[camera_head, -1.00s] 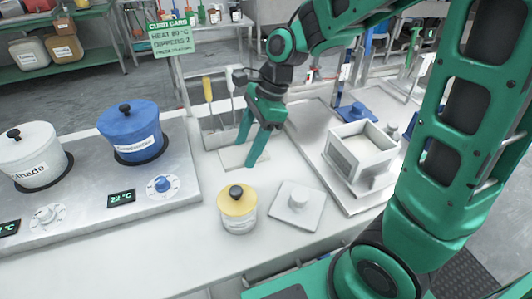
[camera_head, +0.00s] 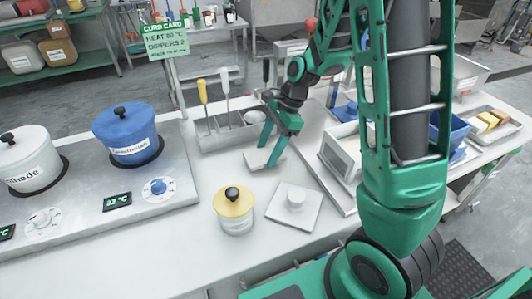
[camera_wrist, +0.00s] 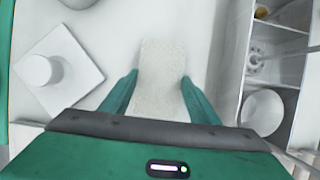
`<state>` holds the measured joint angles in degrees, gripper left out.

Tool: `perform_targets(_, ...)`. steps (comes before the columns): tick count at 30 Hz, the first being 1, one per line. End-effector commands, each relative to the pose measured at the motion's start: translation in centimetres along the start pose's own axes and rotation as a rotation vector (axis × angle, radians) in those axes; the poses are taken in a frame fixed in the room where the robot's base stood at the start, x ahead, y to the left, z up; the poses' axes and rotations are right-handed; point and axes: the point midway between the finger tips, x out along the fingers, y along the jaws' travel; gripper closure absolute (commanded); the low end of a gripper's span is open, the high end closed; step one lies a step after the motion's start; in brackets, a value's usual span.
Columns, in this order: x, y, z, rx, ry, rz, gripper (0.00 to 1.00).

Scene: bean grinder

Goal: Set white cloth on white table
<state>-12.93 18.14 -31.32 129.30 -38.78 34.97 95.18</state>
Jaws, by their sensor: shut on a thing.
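The white cloth (camera_head: 258,160) is a flat, pale, folded strip on or just above the white table (camera_head: 185,235), behind the yellow jar. My gripper (camera_head: 270,150) is over it, fingers pointing down, shut on it. In the wrist view the textured cloth (camera_wrist: 160,92) runs between my two green fingers (camera_wrist: 160,76), with a finger at each long edge. I cannot tell whether the cloth touches the table.
A yellow lidded jar (camera_head: 234,212) and a white square plate with a knob (camera_head: 295,206) stand in front. A divided utensil holder (camera_head: 215,140) is behind. The hob with blue pot (camera_head: 130,138) is left; a white box (camera_head: 343,150) is right.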

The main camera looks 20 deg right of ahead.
Motion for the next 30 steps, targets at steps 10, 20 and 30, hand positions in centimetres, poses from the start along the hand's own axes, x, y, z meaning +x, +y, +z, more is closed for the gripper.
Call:
perform_targets(10, 1.5, 0.0, -0.6, -0.001, 0.000, 0.000, 0.66)
perform_targets(20, 1.6, 0.0, -0.6, -0.001, 0.000, 0.000, 0.26)
perform_targets(30, 0.6, -0.1, -0.5, -0.002, -0.001, -0.003, 0.26)
